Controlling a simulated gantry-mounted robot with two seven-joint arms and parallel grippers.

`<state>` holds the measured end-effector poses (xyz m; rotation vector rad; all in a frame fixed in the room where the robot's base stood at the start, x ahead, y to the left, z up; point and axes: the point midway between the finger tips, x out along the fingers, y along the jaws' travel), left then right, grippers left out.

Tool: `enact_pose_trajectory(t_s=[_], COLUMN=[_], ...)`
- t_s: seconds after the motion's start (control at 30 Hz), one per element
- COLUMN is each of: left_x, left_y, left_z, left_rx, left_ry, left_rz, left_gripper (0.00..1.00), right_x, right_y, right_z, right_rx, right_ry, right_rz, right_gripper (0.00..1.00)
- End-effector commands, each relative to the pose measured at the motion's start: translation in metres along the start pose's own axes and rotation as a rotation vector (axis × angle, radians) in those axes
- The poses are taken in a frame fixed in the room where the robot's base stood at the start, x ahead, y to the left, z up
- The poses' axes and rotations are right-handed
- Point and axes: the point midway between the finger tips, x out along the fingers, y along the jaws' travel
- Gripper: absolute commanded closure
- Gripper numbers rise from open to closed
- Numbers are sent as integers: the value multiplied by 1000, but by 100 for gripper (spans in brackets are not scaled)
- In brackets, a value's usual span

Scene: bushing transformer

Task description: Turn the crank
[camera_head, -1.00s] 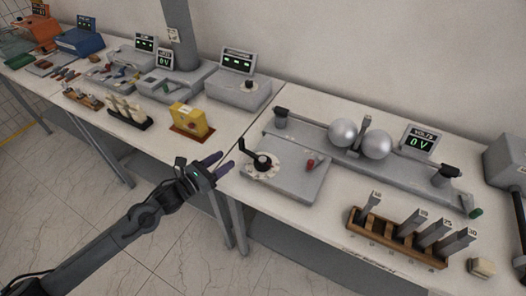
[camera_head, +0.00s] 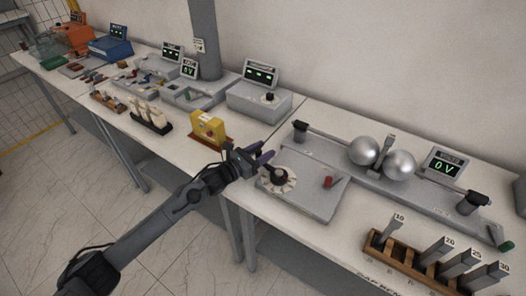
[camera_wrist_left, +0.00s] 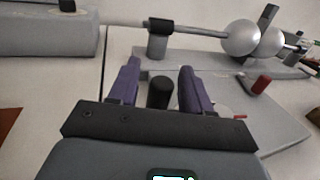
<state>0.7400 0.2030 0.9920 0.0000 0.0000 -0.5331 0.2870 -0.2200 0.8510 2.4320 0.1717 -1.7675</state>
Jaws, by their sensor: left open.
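The crank (camera_head: 276,174) is a black handle on a white marked dial at the left end of a grey panel (camera_head: 318,200). My left gripper (camera_head: 262,158) is open, with its purple fingers reaching in at the crank. In the left wrist view the black crank knob (camera_wrist_left: 160,92) stands between the two open fingers (camera_wrist_left: 158,88), with gaps on both sides. The lower part of the crank is hidden by the gripper there. My right gripper is not in view.
A red knob (camera_head: 328,182) sits on the same panel. Behind are two metal spheres (camera_head: 398,165) and a display reading 0 V (camera_head: 444,166). A wooden rack of numbered blocks (camera_head: 410,258) stands at front right. A yellow box (camera_head: 208,130) is to the left.

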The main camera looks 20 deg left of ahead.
Motion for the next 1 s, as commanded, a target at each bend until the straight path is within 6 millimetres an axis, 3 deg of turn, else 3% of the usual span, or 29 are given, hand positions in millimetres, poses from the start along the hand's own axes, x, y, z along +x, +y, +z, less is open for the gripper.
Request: enact_pose_trajectory(t_s=[0.37, 0.7, 1.0], left_x=[5, 5, 4], left_y=[0, 0, 1], left_z=[0, 0, 0], left_rx=[0, 0, 0], left_ry=[0, 0, 0], left_rz=[-1, 0, -1], left_gripper=[51, 100, 100], right_x=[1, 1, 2], right_y=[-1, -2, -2], right_z=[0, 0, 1], right_rx=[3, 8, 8], right_ry=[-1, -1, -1], right_rz=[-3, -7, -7], right_gripper=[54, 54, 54])
